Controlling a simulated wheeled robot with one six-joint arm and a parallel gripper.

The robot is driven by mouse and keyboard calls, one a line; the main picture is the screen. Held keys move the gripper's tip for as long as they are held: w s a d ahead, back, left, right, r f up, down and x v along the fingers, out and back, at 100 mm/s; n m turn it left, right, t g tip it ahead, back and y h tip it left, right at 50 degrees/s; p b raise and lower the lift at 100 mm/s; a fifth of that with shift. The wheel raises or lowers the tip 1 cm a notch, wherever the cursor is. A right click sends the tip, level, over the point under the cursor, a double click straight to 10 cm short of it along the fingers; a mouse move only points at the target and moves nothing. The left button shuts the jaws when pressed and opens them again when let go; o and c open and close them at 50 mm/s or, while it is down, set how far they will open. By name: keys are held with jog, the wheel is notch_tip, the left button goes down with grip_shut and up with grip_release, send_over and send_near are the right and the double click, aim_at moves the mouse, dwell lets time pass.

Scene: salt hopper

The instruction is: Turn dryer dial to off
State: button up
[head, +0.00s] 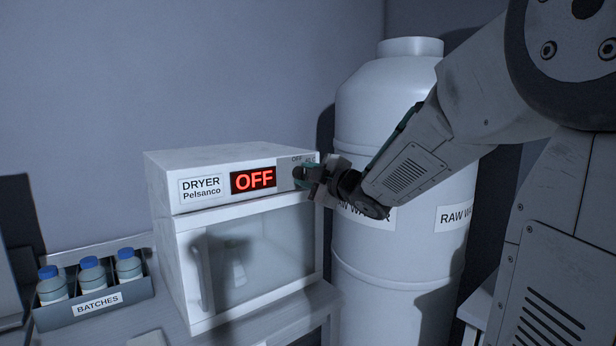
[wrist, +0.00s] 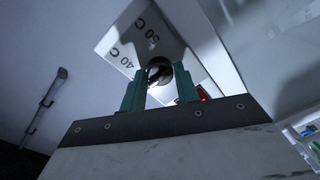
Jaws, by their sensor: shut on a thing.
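The dryer (head: 240,225) is a white box with a glass door, standing on a bench in the head view. Its red display (head: 254,179) reads OFF. The dial panel (head: 286,175) is at the upper right of its front, with an OFF mark partly showing. My gripper (head: 300,176) is at this panel and covers most of the dial. In the wrist view, the dark round dial (wrist: 159,70) sits between my two green fingertips, which are shut on it. Marks for 40 C and 50 C show beside the dial. The dial's pointer cannot be made out.
A large white raw-water tank (head: 390,110) stands right of the dryer, close behind my arm. A grey BATCHES tray (head: 62,314) with blue-capped bottles is on the bench to the left. The dryer's door handle (head: 204,272) is at the door's left side.

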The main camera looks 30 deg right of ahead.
jog(key=shift+n, duration=0.3)
jog(key=o, duration=1)
jog(key=shift+c, duration=0.2)
jog(key=s+d, duration=0.1)
jog(key=s, duration=0.6)
jog(key=shift+s, duration=0.35)
jog(key=shift+r, duration=0.1)
